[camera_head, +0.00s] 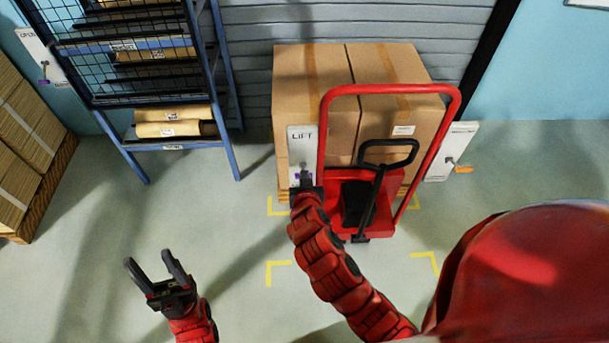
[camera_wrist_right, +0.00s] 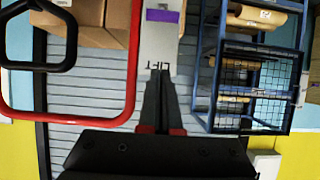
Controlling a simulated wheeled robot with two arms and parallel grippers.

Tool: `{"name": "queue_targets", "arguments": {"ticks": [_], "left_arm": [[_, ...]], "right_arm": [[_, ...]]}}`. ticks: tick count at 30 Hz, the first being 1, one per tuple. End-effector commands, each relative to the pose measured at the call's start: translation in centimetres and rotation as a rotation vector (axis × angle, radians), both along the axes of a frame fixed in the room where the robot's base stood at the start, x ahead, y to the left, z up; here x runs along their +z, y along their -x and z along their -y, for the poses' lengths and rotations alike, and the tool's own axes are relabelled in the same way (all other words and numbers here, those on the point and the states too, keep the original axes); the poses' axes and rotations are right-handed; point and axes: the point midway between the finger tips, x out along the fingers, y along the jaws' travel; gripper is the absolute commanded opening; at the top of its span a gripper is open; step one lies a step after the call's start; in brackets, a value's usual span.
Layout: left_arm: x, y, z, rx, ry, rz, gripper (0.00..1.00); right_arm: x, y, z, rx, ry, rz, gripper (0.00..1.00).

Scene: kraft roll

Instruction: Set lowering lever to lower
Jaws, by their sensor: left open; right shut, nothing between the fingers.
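A red pallet truck (camera_head: 361,200) with a black loop handle (camera_head: 388,152) stands in front of large cardboard boxes (camera_head: 310,75). A white panel marked LIFT (camera_head: 302,137) is at its left, with a purple part (camera_head: 297,176) low on it. Another white panel (camera_head: 442,150) at its right carries an orange-handled lever (camera_head: 463,169); its label is too small to read. My right gripper (camera_head: 306,175) is shut and empty in front of the LIFT panel. The right wrist view shows its fingers (camera_wrist_right: 158,82) below the purple piece (camera_wrist_right: 162,15); contact is unclear. My left gripper (camera_head: 150,262) is open and empty above the floor.
A blue rack (camera_head: 198,60) with a mesh front and paper rolls stands at the back left. Stacked boxes on a pallet (camera_head: 40,190) are at the far left. Yellow corner marks (camera_head: 278,272) lie on the floor. The floor at left centre is clear.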

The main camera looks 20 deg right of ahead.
Motion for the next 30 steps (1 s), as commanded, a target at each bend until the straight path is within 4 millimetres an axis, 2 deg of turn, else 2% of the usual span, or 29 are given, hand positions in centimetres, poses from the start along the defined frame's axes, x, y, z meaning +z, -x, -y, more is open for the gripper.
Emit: {"name": "queue_targets", "arguments": {"ticks": [3,18,24,30], "left_arm": [[1.2,0.0,0.0,0.0,0.0,0.0,0.57],[4.3,0.0,0.0,0.0,0.0,0.0,0.57],[5.0,0.0,0.0,0.0,0.0,0.0,0.57],[5.2,0.0,0.0,0.0,0.0,0.0,0.57]], "right_arm": [[-0.5,-1.4,0.5,-0.004,0.001,-0.007,0.0],[-3.7,-7.4,2.2,-0.002,-0.001,-0.005,0.0],[-6.6,-6.8,2.0,-0.002,0.0,-0.008,0.0],[-7.7,-6.6,1.9,0.0,-0.001,-0.003,0.0]]}}
